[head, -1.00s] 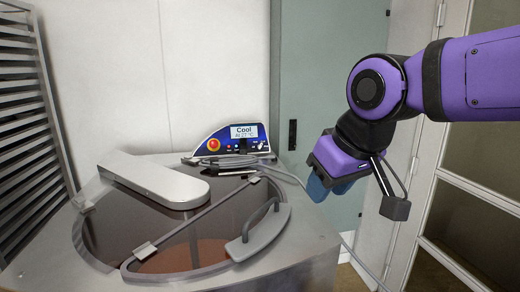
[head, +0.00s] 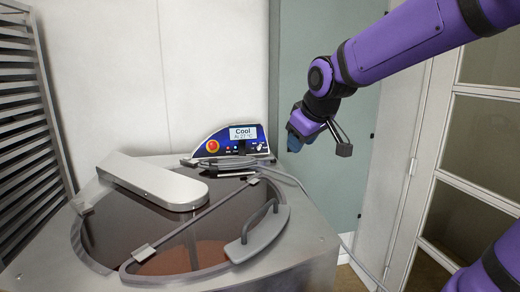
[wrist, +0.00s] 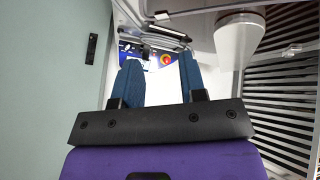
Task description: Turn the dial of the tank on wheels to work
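The tank (head: 300,235) is a steel unit with a round lidded bowl. Its blue control panel (head: 216,136) stands at the back and its screen (head: 243,133) reads "Cool" and "At 27 °C". The small dial (head: 261,146) is at the panel's right end; I cannot read its pointer. My gripper (head: 293,143) is to the right of the panel, apart from it. In the wrist view my gripper (wrist: 160,72) has its two blue fingers spread with nothing between them. The panel (wrist: 127,50) shows beyond the fingers there, partly hidden by them.
A red button (head: 213,145) is at the panel's left. A steel arm cover (head: 150,180) and a grey lid handle (head: 262,232) lie over the bowl. A slatted rack (head: 25,120) stands at left. A grey-green cabinet (head: 325,70) is behind my gripper.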

